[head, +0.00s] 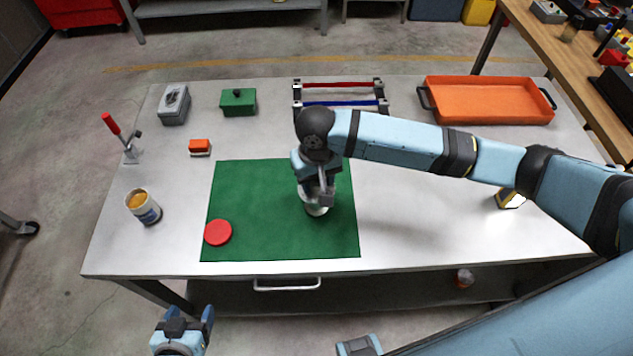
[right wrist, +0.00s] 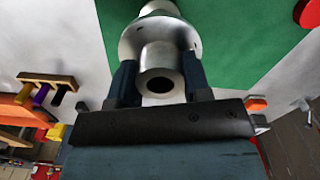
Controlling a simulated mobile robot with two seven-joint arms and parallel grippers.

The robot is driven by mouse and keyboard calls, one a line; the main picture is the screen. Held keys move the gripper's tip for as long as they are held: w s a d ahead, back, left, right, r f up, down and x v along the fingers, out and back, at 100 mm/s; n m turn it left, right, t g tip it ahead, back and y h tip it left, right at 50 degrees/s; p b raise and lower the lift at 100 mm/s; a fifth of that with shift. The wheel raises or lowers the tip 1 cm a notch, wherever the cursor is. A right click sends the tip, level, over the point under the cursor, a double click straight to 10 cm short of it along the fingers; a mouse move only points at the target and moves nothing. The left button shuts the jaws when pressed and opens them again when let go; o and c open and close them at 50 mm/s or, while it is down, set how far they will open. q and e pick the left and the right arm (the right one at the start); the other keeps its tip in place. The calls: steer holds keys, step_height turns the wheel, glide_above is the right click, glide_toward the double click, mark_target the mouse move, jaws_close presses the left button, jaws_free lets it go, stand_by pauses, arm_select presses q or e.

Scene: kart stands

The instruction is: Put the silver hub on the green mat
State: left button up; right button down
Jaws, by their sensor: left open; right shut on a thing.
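The silver hub (right wrist: 160,55) is a flanged metal piece with a round bore, held between the two fingers of my right gripper (right wrist: 157,85) in the right wrist view. In the head view the hub (head: 316,210) shows below my right gripper (head: 318,196), over the right part of the green mat (head: 265,215). I cannot tell whether the hub touches the mat. My left gripper (head: 190,320) is open and empty, in front of the table's near edge.
A red disc (head: 218,232) lies on the mat's near left. An orange tray (head: 488,101) sits at the back right.

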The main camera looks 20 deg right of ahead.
step_height(320, 180, down, 2)
steer(key=c, duration=0.6)
jaws_free()
steer(key=shift+f, duration=0.1)
steer(key=shift+o, duration=0.2)
step_height(320, 180, up, 12)
